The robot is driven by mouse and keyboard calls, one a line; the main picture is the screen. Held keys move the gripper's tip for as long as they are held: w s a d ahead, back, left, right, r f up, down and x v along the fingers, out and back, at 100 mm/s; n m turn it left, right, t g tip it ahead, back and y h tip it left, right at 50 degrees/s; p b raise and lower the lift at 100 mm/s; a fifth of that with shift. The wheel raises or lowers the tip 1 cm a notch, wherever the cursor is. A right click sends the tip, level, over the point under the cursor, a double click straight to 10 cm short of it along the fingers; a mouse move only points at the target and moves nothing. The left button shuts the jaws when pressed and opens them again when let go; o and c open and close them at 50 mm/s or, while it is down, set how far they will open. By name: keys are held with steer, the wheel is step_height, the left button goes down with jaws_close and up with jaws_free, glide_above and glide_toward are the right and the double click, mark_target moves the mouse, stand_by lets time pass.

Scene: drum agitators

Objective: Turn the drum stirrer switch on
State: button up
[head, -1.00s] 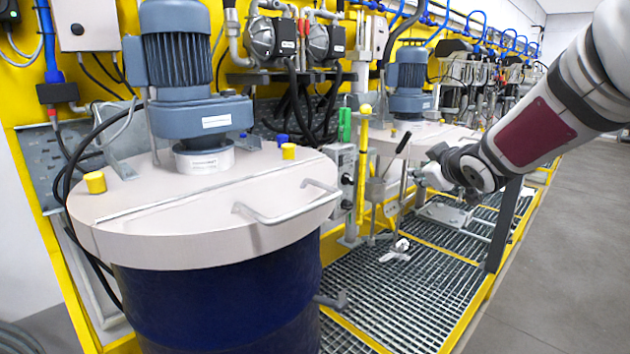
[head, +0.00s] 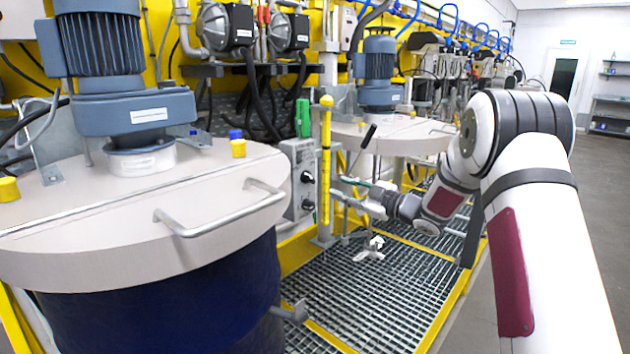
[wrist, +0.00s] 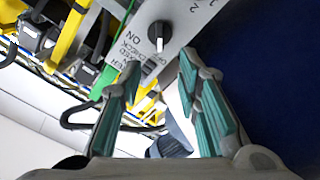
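The grey switch box (head: 290,160) stands between the near drum and the yellow post, with black rotary knobs on its right face. The upper knob (head: 307,177) and lower knob (head: 308,205) both show. In the wrist view a black knob (wrist: 160,32) with a white pointer mark sits on the grey panel (wrist: 193,22), beside printed words including ON, OFF and CHECK. I cannot tell which of the knobs this is. My gripper (wrist: 160,62) is open and empty, its teal fingers spread toward the knob, which appears just beyond the fingertips. In the head view my gripper (head: 343,187) points left toward the box.
The near drum's lid (head: 100,205) with its handle (head: 225,212) and blue motor (head: 130,110) fills the left. A yellow post (head: 325,165) stands between box and gripper. A second drum lid (head: 395,135) is behind. The grating floor (head: 350,300) lies below.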

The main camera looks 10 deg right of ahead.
mark_target(311, 178)
steer(key=x, duration=1.1)
steer(key=shift+b, duration=0.3)
jaws_close()
